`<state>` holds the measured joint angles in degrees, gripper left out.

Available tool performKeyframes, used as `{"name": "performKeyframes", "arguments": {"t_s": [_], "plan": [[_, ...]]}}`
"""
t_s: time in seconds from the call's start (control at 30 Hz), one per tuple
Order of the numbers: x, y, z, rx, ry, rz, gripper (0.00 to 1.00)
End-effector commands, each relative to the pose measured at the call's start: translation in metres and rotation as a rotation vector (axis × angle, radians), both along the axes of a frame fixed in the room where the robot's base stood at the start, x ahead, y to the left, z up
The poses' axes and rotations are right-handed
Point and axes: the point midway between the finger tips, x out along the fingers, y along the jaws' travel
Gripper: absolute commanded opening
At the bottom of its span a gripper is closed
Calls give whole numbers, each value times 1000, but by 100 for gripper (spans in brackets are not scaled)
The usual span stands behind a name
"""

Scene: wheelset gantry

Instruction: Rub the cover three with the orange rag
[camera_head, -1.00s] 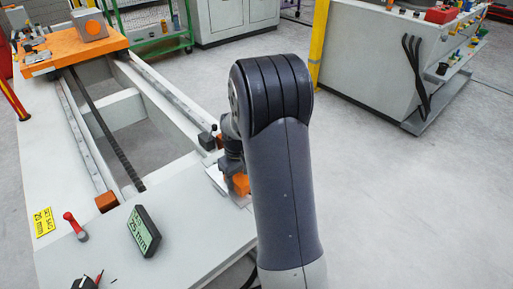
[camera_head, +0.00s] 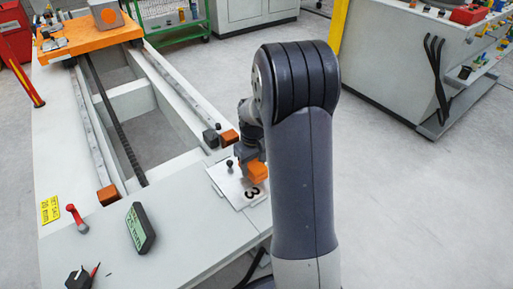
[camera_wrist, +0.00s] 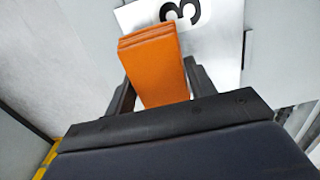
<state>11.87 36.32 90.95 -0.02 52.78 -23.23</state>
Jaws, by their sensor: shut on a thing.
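The cover three (camera_head: 226,184) is a pale metal plate with a black knob and a black 3, lying on the near right part of the grey gantry bed. It also shows in the wrist view (camera_wrist: 222,42), with the 3 at the top. My gripper (camera_wrist: 152,85) is shut on the folded orange rag (camera_wrist: 152,62). In the head view the rag (camera_head: 256,171) is at the cover, just above the 3 in the picture. I cannot tell whether it touches the plate. My arm hides part of the gripper in the head view.
An orange end block (camera_head: 229,138) and a dark block (camera_head: 211,138) sit at the rail's near end, close to the cover. A handheld display (camera_head: 141,227) and a red-handled lever (camera_head: 76,218) are on the bed's left. A grey cabinet (camera_head: 400,70) stands right, beyond open floor.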

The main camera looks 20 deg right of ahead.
Motion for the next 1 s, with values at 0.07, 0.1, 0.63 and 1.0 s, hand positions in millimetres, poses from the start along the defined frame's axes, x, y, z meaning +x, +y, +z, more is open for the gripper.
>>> {"name": "performKeyframes", "arguments": {"t_s": [0.07,0.1,0.63,1.0], "plan": [[0,2,12,0,0,0,31],[0,2,15,0,0,0,31],[-1,9,51,0,-1,0,31],[-1,9,50,0,-1,0,31]]}}
